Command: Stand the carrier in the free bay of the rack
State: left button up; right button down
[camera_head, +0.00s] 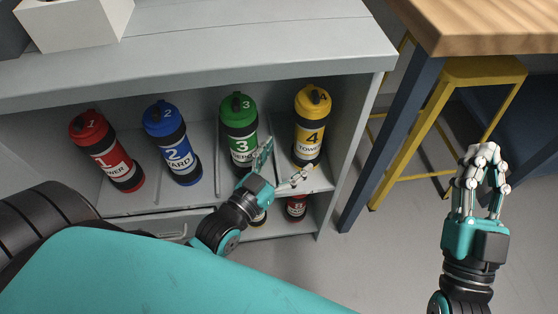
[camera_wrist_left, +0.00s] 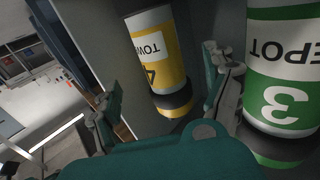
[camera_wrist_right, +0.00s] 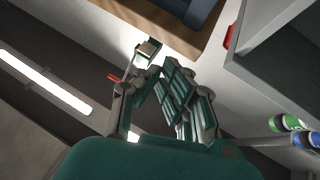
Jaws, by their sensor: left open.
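The grey rack (camera_head: 205,205) has carriers in its upper row: red 1 (camera_head: 107,153), blue 2 (camera_head: 174,150), green 3 (camera_head: 239,125) and yellow 4 (camera_head: 311,125). They lean back in separate bays. Below, a red carrier marked 8 (camera_head: 296,207) shows partly. My left gripper (camera_head: 280,171) is open in front of carriers 3 and 4. In the left wrist view, yellow 4 (camera_wrist_left: 158,55) appears between its fingers (camera_wrist_left: 163,95), and green 3 (camera_wrist_left: 285,65) lies outside the right finger. My right gripper (camera_head: 482,158) is away from the rack, fingertips close together. I see no free bay; my left arm hides the lower left.
A wooden-topped table (camera_head: 480,25) with a dark blue leg (camera_head: 388,140) stands right of the rack, with a yellow stool (camera_head: 480,72) beneath it. A white box (camera_head: 75,25) sits on the rack's top. Floor is clear between rack and right gripper.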

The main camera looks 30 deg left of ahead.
pick_arm(q)
jog(key=d+r+t+h, duration=0.1)
jog(key=d+r+t, duration=0.1)
jog(key=r, duration=0.7)
jog(key=s+d+r+t+h, duration=0.1)
jog(key=r+t, duration=0.1)
jog(key=r, duration=0.8)
jog(key=shift+d+r+m+t+h, duration=0.25)
jog(key=shift+d+m+t+h, duration=0.05)
jog(key=shift+d+m+t, duration=0.1)
pick_arm(e)
jog(key=shift+w+f+g, duration=0.6)
jog(key=shift+f+g, duration=0.1)
jog(key=shift+f, duration=0.25)
pick_arm(q)
jog(key=shift+s, duration=0.1)
